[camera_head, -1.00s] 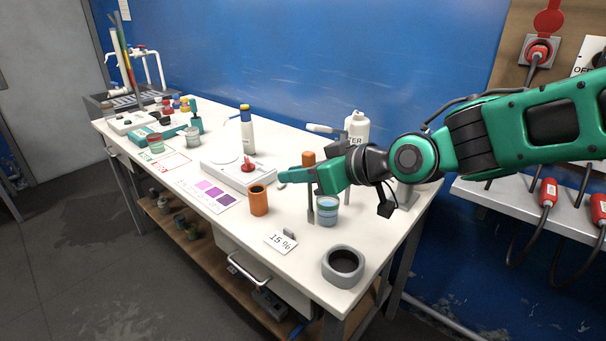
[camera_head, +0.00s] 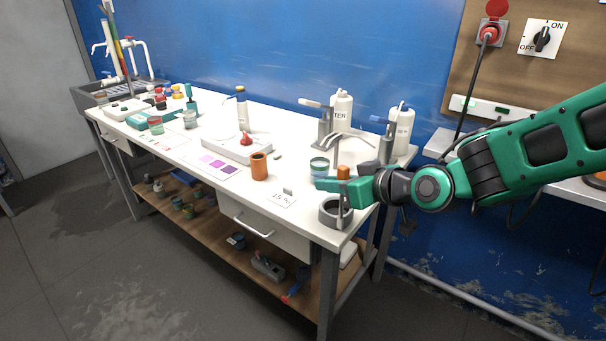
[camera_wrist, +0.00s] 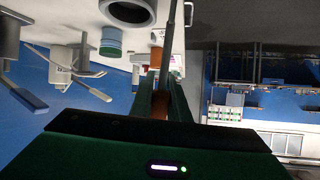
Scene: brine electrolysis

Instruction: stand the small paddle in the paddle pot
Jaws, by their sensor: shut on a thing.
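My gripper (camera_head: 337,187) is shut on the small paddle near its orange top (camera_head: 343,172). The paddle's thin grey shaft (camera_head: 341,208) hangs down, roughly upright. A grey round pot (camera_head: 328,219) with a dark opening, which looks like the paddle pot, stands at the bench's near right corner. In the head view the shaft crosses the pot's right side; I cannot tell whether its lower end is inside, above or in front. In the wrist view the shaft (camera_wrist: 172,40) runs up from the jaws, just right of the pot (camera_wrist: 128,12).
A teal-banded jar (camera_head: 319,167) stands just behind the pot. An orange cup (camera_head: 259,167) stands further left. Bottles (camera_head: 341,115) and a grey stand with a lever line the back right. A card (camera_head: 281,199) lies on the white bench (camera_head: 225,201) near the front edge.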

